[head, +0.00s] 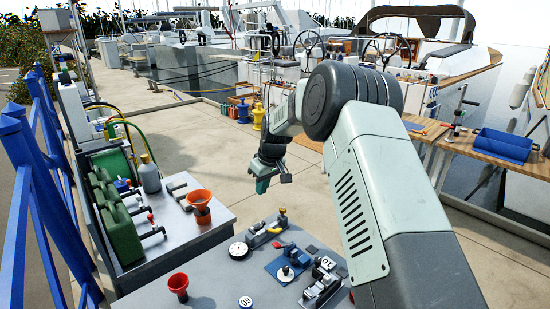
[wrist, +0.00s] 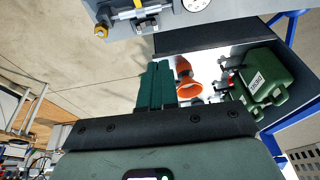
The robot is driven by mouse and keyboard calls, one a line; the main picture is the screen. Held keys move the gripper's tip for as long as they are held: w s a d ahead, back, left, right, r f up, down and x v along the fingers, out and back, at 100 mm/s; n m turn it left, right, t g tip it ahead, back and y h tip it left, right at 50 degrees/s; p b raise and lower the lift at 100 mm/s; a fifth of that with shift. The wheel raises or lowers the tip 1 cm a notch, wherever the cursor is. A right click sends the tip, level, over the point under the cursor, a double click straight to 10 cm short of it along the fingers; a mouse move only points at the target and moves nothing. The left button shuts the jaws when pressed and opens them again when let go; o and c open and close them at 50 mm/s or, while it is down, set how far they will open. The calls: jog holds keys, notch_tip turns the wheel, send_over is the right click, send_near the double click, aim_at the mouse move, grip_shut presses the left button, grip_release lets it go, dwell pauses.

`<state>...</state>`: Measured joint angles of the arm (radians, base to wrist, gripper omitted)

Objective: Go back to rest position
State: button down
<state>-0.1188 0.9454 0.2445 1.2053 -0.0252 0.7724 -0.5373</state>
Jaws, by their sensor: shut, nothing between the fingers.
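My gripper (head: 262,187) hangs in the air above and beyond the far edge of the grey work table (head: 215,280) in the head view, fingers pointing down. In the wrist view its two dark green fingers (wrist: 156,85) lie side by side, shut with nothing between them. My arm reaches in from the right and covers part of the scene behind it.
A side bench at left holds green canisters (head: 122,232) and an orange funnel (head: 200,200). The table carries a round gauge (head: 238,250), a blue plate (head: 279,272) and a red-orange cup (head: 178,284). A wooden bench (head: 490,147) stands right. Blue railing (head: 40,170) runs left.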

jog(key=s+d+r+m+t+h, duration=0.1)
jog(key=s+d+r+m, duration=0.1)
jog(key=s+d+r, duration=0.55)
jog(key=s+d+r+m+t+h, duration=0.1)
jog(key=s+d+r, duration=0.2)
jog(key=s+r, duration=0.85)
jog(key=s+d+r+m, duration=0.1)
jog(key=s+d+m, duration=0.1)
jog(key=s, duration=0.6)
jog(key=s+d+r+m+t, duration=0.1)
jog(key=s+d+r+m, duration=0.1)
jog(key=s+d, duration=0.2)
jog(key=s+d+r+m, duration=0.1)
jog(key=s+d+r, duration=0.1)
jog(key=s, duration=0.9)
jog(key=shift+s+d+r+m+t+h, duration=0.15)
jog(key=shift+s+d+m+t+h, duration=0.15)
jog(key=shift+d+m, duration=0.1)
jog(key=c, duration=1.8)
grip_release()
jog(key=shift+c, duration=0.2)
